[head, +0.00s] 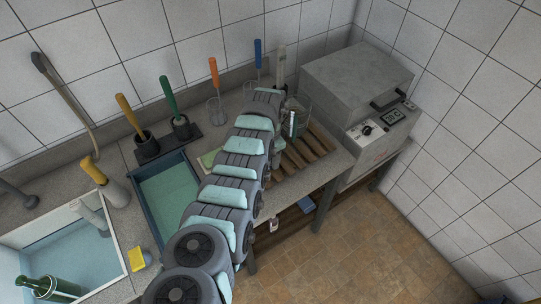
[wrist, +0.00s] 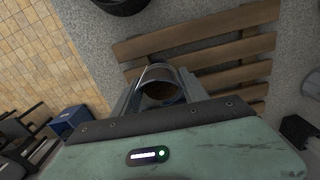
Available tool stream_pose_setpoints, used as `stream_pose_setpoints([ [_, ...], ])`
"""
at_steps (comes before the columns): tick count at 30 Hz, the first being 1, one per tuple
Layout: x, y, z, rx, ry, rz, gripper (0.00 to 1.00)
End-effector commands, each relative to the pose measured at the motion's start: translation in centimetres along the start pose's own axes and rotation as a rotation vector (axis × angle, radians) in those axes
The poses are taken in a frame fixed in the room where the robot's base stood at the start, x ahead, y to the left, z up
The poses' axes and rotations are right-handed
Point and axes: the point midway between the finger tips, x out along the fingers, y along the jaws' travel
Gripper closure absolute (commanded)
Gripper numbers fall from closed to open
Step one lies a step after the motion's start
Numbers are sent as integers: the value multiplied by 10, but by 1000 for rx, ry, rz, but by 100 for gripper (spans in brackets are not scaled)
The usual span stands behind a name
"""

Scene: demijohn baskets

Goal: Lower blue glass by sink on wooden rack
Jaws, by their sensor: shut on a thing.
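My gripper (wrist: 160,90) is shut on a see-through glass with a faint blue-grey tint (wrist: 162,76). In the wrist view I look into its open mouth, and brown shows through it. The wooden rack (wrist: 225,52) lies beneath and around the glass; I cannot tell whether the glass touches the slats. In the head view my gripper (head: 290,124) is over the left back part of the wooden rack (head: 314,152). My arm hides part of the rack and makes the glass hard to make out there.
A grey machine (head: 358,82) stands right of the rack. Several upright brushes, including an orange-handled one (head: 214,74) and a blue-handled one (head: 258,58), stand along the back wall. A dark blue tub (head: 150,215) and the sink (head: 115,246) with a green bottle (head: 52,288) are at left.

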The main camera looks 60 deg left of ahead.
Motion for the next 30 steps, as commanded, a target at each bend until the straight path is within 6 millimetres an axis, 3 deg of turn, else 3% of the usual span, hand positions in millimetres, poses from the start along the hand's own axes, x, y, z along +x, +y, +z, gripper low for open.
stream_pose_setpoints([
  [30, 10, 0, 0, -1, 0, 0, 95],
])
